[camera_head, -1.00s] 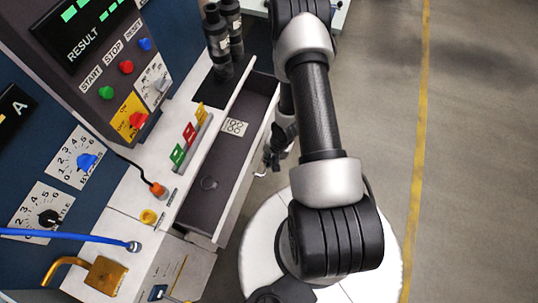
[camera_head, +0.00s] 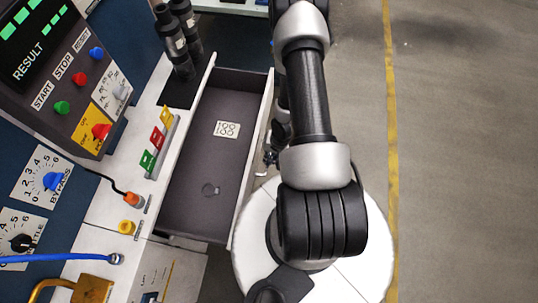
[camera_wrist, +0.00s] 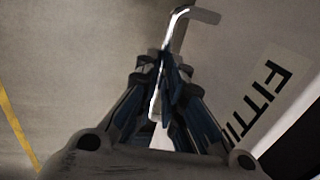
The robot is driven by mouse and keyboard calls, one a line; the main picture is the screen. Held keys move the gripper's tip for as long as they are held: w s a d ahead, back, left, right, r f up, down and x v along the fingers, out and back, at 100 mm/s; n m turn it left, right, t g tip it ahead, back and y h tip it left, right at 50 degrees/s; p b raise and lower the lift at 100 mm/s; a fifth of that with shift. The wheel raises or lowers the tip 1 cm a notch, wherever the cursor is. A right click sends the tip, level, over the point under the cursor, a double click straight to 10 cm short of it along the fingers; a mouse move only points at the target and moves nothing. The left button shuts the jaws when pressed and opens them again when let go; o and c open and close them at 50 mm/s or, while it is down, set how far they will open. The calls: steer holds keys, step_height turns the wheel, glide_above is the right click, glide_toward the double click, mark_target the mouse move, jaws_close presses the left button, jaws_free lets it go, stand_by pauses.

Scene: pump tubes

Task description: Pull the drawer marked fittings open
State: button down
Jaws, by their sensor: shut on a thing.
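The drawer (camera_head: 190,195) stands well out from the white bench, with its dark inside showing. Its light front panel (camera_head: 256,150) faces my arm. In the wrist view, a label reading "FITTI" (camera_wrist: 268,92), cut off by my gripper, is on the drawer front. A bent metal bar handle (camera_wrist: 181,26) passes between my fingers. My gripper (camera_wrist: 166,78) is shut on this handle. In the head view, my gripper (camera_head: 272,146) is small and partly hidden by my arm, beside the drawer front.
A card with circles (camera_head: 227,129) and a small dark ring (camera_head: 211,190) lie in the drawer. Green, red and yellow tags (camera_head: 158,138) stand on the bench edge. Open floor (camera_head: 460,150) with a yellow line (camera_head: 391,120) lies to the right.

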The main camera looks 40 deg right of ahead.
steer(key=c, duration=1.7)
jaws_free()
steer(key=r, duration=0.4)
steer(key=s+d+r, duration=0.1)
steer(key=r, duration=0.3)
steer(key=s+r, duration=0.1)
steer(key=r, duration=0.2)
steer(key=shift+d+r, duration=0.2)
steer(key=shift+r, duration=0.2)
